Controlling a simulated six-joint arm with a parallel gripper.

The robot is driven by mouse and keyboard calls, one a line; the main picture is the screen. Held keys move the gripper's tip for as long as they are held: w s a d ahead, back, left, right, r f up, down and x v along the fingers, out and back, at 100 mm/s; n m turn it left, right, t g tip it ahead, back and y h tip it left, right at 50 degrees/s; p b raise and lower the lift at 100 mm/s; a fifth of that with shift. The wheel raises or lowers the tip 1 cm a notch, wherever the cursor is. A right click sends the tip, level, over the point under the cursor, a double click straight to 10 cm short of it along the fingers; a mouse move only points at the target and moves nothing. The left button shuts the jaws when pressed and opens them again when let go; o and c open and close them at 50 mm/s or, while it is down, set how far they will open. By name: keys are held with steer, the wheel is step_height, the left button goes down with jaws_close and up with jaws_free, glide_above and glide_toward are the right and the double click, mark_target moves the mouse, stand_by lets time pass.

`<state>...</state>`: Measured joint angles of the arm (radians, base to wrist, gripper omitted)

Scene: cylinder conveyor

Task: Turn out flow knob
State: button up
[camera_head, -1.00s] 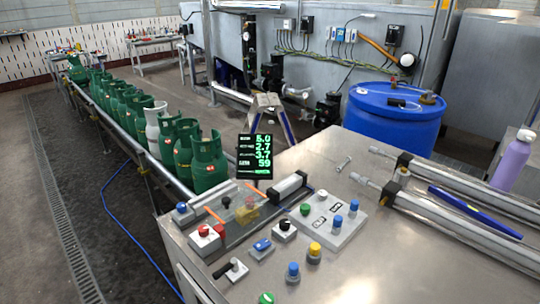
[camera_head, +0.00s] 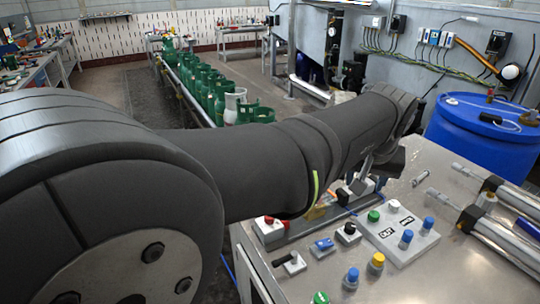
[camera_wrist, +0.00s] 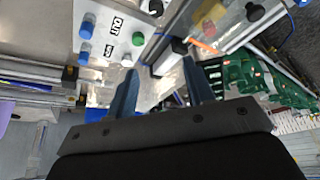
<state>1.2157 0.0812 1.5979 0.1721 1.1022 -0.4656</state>
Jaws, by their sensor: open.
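A white control panel (camera_head: 385,243) on the steel table carries a green knob (camera_head: 373,215), a white knob (camera_head: 394,205), a nearer blue knob (camera_head: 406,238) and a farther blue knob (camera_head: 428,222). An OUT label (camera_wrist: 117,24) lies between the green knob (camera_wrist: 138,38) and one blue knob (camera_wrist: 86,29) in the wrist view. A second label (camera_wrist: 109,48) lies between the white knob and the other blue knob (camera_wrist: 84,52). My gripper (camera_wrist: 160,92) is open and empty, with its fingers apart from all knobs. In the head view, my arm mostly hides it behind the panel.
A black knob (camera_head: 350,228), a blue switch (camera_head: 323,245), a yellow knob (camera_head: 376,261) and another blue knob (camera_head: 351,276) stand near the panel. Metal cylinders (camera_head: 500,225) lie to the right. A blue barrel (camera_head: 480,130) and green gas bottles (camera_head: 215,90) stand beyond.

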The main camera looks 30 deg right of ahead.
steer(key=s+d, duration=0.2)
steer(key=d, duration=0.2)
glide_toward(374, 213)
steer(key=x, duration=0.8)
steer(key=shift+d+f, duration=0.1)
steer(key=shift+f, duration=0.1)
steer(key=shift+c, duration=0.5)
steer(key=c, duration=0.9)
steer(key=shift+w+m+g+h, duration=0.1)
steer(key=shift+m+g+h, duration=0.3)
steer(key=shift+m, duration=1.1)
steer(key=shift+m+g+h, duration=0.1)
steer(key=shift+m+g, duration=0.5)
steer(key=shift+m, duration=0.9)
